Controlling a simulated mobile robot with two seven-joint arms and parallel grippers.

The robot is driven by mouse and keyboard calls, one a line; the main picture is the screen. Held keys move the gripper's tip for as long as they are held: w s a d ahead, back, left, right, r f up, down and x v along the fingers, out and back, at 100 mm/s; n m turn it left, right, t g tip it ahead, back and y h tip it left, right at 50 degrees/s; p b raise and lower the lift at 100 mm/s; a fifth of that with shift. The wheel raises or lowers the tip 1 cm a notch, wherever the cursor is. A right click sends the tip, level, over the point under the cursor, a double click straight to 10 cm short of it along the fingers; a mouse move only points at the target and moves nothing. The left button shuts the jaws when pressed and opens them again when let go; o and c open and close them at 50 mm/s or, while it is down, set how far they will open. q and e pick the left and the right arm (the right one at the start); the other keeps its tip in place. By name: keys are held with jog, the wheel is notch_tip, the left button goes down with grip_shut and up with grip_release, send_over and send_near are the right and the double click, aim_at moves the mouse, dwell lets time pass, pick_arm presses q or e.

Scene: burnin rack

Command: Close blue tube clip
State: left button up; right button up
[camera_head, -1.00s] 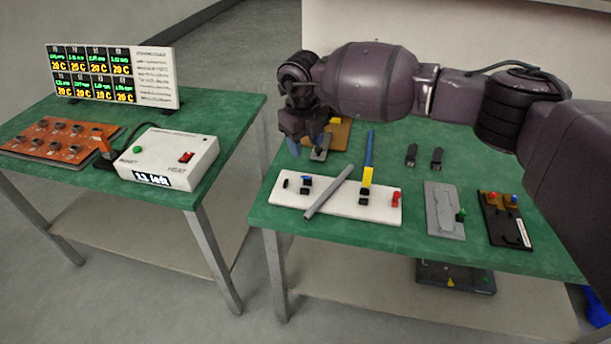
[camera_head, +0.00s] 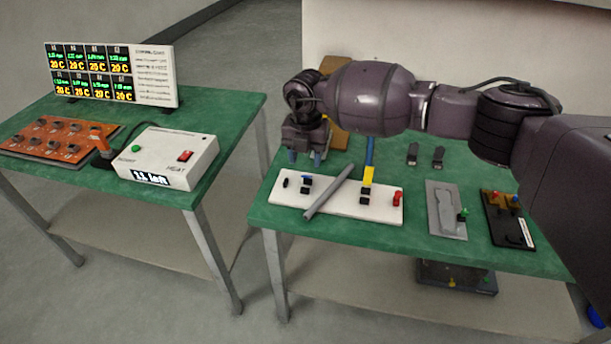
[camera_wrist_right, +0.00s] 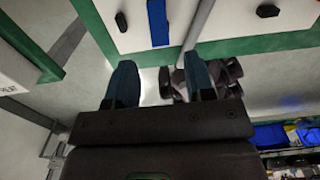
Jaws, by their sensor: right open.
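A white board (camera_head: 343,204) lies near the table's front edge. Near its left end is a small clip with a blue lever (camera_head: 306,177) on a black base; the blue lever also shows in the wrist view (camera_wrist_right: 158,22). A grey tube (camera_head: 328,192) lies diagonally across the board, right of the blue lever; it also shows in the wrist view (camera_wrist_right: 199,22). My right gripper (camera_head: 305,158) is open and empty just behind and above the blue lever, apart from it. In the wrist view its two blue-grey fingers (camera_wrist_right: 162,82) point toward the board. My left gripper is out of view.
A tall blue-and-yellow piece (camera_head: 368,165) stands upright on the board, and a red piece (camera_head: 397,198) sits at its right end. A grey plate (camera_head: 446,210) and a black fixture (camera_head: 507,219) lie to the right. A heater box (camera_head: 168,157) is on the left table.

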aim_at(306, 176)
notch_tip(306, 176, down, 6)
jog(key=shift+r+b, duration=0.25)
jog(key=shift+b, duration=0.15)
jog(key=shift+f, duration=0.5)
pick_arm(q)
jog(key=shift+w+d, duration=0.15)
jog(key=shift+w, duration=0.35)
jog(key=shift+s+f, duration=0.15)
pick_arm(e)
jog(key=shift+c, duration=0.2)
